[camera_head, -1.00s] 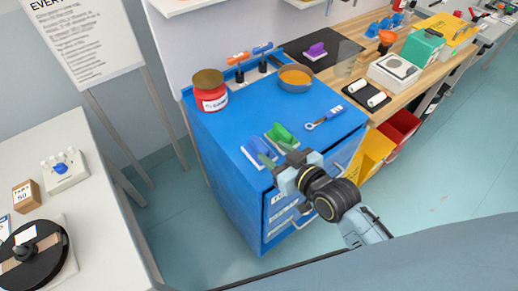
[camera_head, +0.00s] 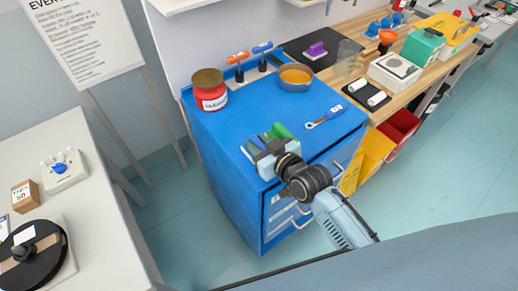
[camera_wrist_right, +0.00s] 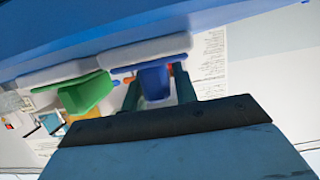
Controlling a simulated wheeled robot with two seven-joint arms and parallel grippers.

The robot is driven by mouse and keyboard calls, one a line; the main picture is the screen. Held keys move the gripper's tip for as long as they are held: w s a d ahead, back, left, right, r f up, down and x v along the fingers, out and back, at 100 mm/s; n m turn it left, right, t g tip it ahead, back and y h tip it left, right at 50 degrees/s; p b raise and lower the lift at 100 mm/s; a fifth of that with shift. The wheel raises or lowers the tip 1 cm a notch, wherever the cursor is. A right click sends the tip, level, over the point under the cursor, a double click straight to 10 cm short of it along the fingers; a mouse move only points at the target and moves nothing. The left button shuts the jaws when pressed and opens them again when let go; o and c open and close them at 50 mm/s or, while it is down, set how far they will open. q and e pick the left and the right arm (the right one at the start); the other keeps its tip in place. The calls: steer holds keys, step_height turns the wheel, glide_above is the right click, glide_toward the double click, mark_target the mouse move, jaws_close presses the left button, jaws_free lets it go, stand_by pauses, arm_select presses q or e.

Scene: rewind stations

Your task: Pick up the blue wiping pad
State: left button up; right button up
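The blue wiping pad (camera_wrist_right: 154,82) has a blue grip on a pale base; the wrist view shows the grip between the fingers of my right gripper (camera_wrist_right: 157,88). The fingers stand on both sides of the grip with narrow gaps, so the gripper looks open around it. In the head view the pad's pale edge (camera_head: 245,152) shows on the blue cabinet top, mostly hidden by my right gripper (camera_head: 259,140). My left gripper is not in view.
A green wiping pad (camera_head: 280,131) sits close beside the blue one, also in the wrist view (camera_wrist_right: 86,93).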

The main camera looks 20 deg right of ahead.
jaws_close()
